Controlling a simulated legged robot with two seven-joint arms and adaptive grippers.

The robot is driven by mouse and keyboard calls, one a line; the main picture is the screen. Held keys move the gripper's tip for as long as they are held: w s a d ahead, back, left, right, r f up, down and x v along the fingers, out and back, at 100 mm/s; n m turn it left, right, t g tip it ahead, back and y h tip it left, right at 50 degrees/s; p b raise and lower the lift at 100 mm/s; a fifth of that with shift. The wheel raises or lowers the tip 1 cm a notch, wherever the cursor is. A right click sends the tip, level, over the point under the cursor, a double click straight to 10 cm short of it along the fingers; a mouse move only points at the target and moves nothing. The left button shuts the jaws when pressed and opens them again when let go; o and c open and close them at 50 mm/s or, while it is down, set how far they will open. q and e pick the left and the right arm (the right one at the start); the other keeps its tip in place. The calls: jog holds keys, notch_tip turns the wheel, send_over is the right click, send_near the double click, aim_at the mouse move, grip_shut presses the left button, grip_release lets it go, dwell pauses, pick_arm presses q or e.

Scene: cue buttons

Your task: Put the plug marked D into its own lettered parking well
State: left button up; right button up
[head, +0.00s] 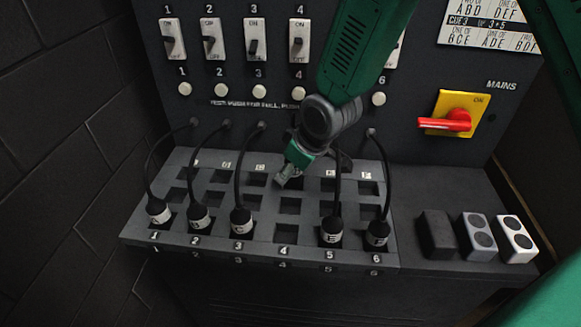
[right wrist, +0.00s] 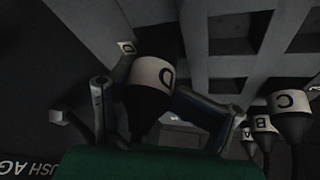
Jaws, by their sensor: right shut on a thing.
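My right gripper (head: 288,172) reaches down over the back part of the sloped well panel (head: 190,238), in column 4. In the right wrist view its fingers (right wrist: 155,110) stand either side of the plug marked D (right wrist: 152,73), shut on it. A small tag lettered D (right wrist: 127,47) shows on the panel close beside the plug's black end. I cannot tell whether that end is above or inside the well. The arm and gripper hide the plug and the D well in the head view. My left gripper is not in view.
Plugs A (head: 158,212), B (head: 199,216), C (head: 241,219), E (head: 331,231) and F (head: 377,234) sit in the front row with cables behind. Front well 4 (head: 285,232) is empty. Switches, a red mains handle (head: 445,122) and three blocks (head: 477,236) stand around.

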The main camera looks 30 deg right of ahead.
jog(key=shift+f+b, duration=0.5)
jog(key=shift+f, duration=0.45)
jog(key=o, duration=1.9)
jog(key=shift+c, duration=0.2)
